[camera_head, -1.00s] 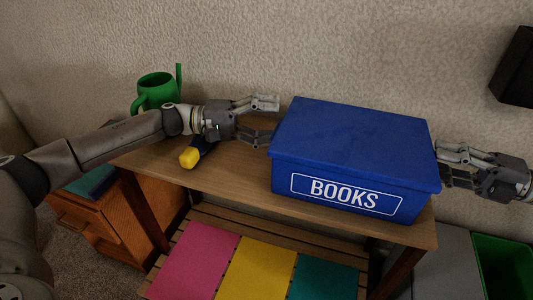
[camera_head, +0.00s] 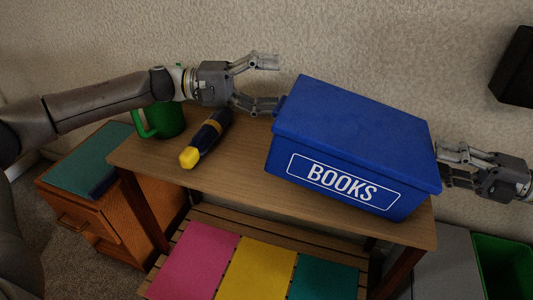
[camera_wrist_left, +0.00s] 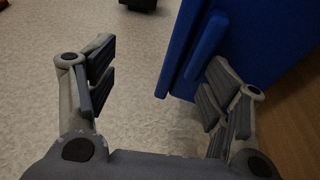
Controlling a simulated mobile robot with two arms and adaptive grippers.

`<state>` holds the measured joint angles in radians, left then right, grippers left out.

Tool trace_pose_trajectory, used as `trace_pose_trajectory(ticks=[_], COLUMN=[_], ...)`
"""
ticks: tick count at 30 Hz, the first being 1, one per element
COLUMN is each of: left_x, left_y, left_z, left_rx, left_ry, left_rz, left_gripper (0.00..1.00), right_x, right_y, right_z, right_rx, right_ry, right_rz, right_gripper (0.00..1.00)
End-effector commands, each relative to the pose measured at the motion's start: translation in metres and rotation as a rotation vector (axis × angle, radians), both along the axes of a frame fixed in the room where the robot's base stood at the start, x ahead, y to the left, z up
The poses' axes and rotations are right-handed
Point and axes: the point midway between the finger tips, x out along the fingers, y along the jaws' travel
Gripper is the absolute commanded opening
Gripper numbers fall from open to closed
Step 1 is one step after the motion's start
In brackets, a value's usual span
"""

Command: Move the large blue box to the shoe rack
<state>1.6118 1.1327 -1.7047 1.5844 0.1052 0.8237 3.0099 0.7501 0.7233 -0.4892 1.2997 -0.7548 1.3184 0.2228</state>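The large blue box (camera_head: 355,125), marked BOOKS, is on the right part of a wooden table top (camera_head: 235,185), its left end higher in the picture than its right. My left gripper (camera_head: 268,84) is open at its left end, the lower finger touching or very near the box below the lid edge. In the left wrist view the fingers (camera_wrist_left: 155,90) are wide apart, with the box (camera_wrist_left: 255,40) beside the right finger. My right gripper (camera_head: 452,164) is at the right end, its fingertips partly hidden by the box. I cannot identify the shoe rack for certain.
A dark blue and yellow flashlight-like object (camera_head: 205,142) and a green watering can (camera_head: 163,120) occupy the table's left. Below is a slatted shelf (camera_head: 185,238) with pink, yellow and teal panels. An orange-brown cabinet (camera_head: 75,220) stands left, a green bin (camera_head: 503,258) right.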

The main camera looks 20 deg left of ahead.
Motion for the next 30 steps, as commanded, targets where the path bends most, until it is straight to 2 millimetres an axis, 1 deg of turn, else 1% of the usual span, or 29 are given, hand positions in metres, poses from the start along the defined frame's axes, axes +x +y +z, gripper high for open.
trace_pose_trajectory(ticks=[1, 4, 13, 14, 21, 22, 30], left_x=[0.0001, 0.0, -0.0001, 0.0, 0.0, 0.0, 0.0], left_y=[0.0, 0.0002, 0.0002, 0.0002, 0.0002, 0.0002, 0.0002], left_z=[0.0047, 0.0074, 0.0077, 0.0077, 0.0076, 0.0076, 0.0074], left_rx=[-0.002, -0.003, -0.003, -0.003, -0.003, -0.003, -0.003], left_ry=[-0.003, -0.003, -0.001, -0.001, -0.002, -0.002, -0.002], left_rz=[0.0, 0.0, 0.0, 0.0, 0.0, 0.0, 0.001], left_gripper=[0.71, 0.71, 0.71, 0.71, 0.71, 0.71, 0.71], right_x=[-0.0001, -0.0001, -0.0002, -0.0002, -0.0002, -0.0001, 0.0], right_y=[0.0003, 0.0003, 0.0004, 0.0004, 0.0004, 0.0003, 0.0001], right_z=[0.0, -0.0001, -0.0005, -0.0005, -0.0003, -0.0002, -0.0001], right_rx=[0.0, -0.001, -0.001, -0.001, -0.001, -0.001, -0.001], right_ry=[0.0, 0.0, 0.0, 0.0, 0.0, 0.0, 0.0], right_rz=[0.001, 0.001, 0.001, 0.001, 0.001, 0.001, 0.0], right_gripper=[0.36, 0.36, 0.36, 0.38, 0.68, 0.71, 0.71])
